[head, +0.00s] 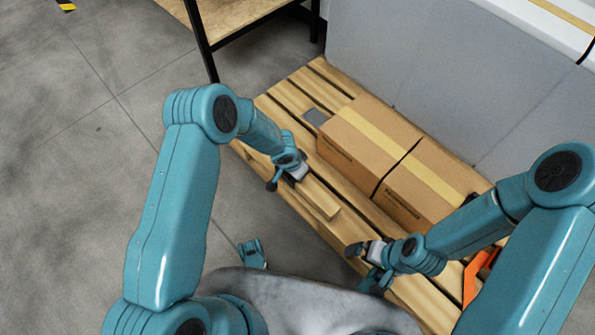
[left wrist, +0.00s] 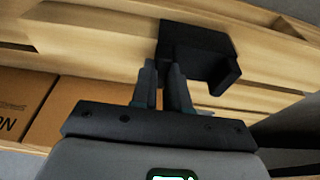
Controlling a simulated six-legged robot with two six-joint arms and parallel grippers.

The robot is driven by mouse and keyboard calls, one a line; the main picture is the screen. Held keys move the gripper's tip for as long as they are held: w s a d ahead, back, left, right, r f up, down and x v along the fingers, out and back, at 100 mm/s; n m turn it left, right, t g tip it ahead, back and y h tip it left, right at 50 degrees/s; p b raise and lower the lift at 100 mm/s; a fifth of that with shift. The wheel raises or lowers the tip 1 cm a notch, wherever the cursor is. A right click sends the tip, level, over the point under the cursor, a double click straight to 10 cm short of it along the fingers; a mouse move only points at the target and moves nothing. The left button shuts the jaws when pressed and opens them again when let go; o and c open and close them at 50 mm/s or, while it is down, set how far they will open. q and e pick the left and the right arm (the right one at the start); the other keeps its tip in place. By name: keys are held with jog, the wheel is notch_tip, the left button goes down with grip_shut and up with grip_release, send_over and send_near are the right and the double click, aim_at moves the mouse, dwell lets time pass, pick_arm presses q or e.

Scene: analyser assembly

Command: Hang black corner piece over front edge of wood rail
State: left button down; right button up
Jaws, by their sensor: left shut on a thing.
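The black corner piece (left wrist: 190,42) is an L-shaped dark part in the left wrist view, with one flange standing out to the right. My left gripper (left wrist: 166,68) is shut on it, with the fingertips at its near side. The pale wood rail (left wrist: 105,35) runs behind the piece. I cannot tell whether they touch. In the head view my left gripper (head: 277,181) is over the pallet's near edge, and the piece is too small to make out clearly. My right gripper (head: 362,250) is near the pallet's front edge; its jaw state is unclear.
Two taped cardboard boxes (head: 365,135) stand on the wooden pallet (head: 275,110), beside a small grey plate (head: 316,117). An orange part (head: 478,276) lies by my right arm. A grey wall (head: 410,60) borders the back.

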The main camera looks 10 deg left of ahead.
pick_arm(q)
jog(key=shift+f+b, duration=0.55)
jog(key=shift+b, duration=0.05)
dwell(1.0)
jog(key=c, duration=1.1)
grip_release()
jog(key=shift+o, duration=0.2)
jog(key=shift+r, duration=0.1)
jog(key=shift+r+p, duration=2.35)
jog(key=shift+r, duration=1.2)
